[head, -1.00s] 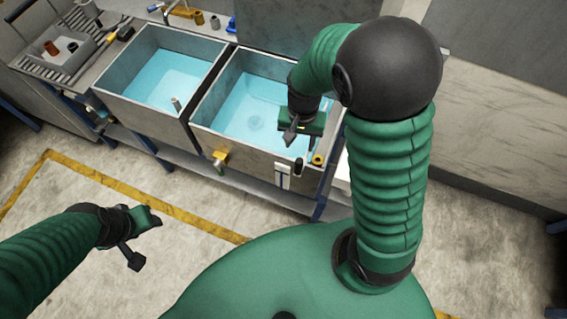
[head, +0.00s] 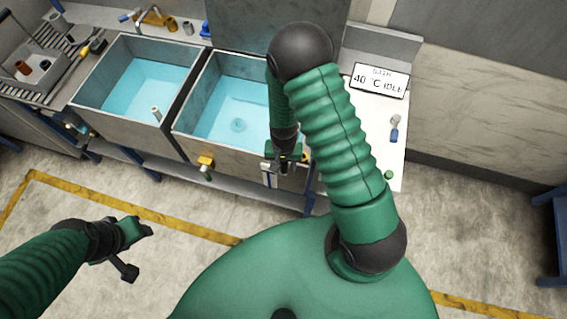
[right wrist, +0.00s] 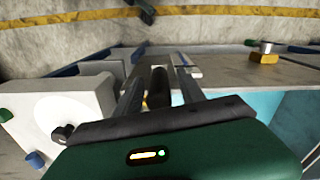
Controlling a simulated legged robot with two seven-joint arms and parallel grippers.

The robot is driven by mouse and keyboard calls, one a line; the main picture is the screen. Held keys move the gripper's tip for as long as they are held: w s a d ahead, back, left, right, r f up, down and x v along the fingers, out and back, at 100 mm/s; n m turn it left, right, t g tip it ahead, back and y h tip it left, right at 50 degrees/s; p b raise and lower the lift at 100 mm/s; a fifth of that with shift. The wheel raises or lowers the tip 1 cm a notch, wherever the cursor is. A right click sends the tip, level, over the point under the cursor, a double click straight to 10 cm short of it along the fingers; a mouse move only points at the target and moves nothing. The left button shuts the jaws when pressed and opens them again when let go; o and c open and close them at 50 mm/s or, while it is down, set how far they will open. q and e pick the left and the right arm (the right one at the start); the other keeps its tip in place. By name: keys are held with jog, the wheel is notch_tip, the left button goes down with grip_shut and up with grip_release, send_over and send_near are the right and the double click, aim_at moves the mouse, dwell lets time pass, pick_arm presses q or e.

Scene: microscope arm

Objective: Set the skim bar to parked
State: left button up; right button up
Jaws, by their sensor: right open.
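My right gripper (head: 285,168) is at the front right corner of the right sink basin, pointing down, open. In the right wrist view a dark upright cylinder, seemingly the skim bar's handle (right wrist: 158,88), stands between the two spread fingers of the gripper (right wrist: 160,85). I cannot tell whether the fingers touch it. In the head view my gripper hides this handle. A pale bracket or plate (head: 268,174) on the basin's front wall is partly visible beside the gripper. My left gripper (head: 138,250) hangs over the floor at the left, away from the sinks; its jaw opening is unclear.
Two basins, left (head: 96,92) and right (head: 182,122), hold blue water. A yellow-handled valve (head: 206,161) sticks out of the right basin's front. A display reading 40 °C IDLE (head: 380,80) stands over a white counter (head: 362,120) at right. The floor in front is clear.

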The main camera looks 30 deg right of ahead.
jog(key=shift+d, duration=0.1)
grip_shut()
dwell(1.2)
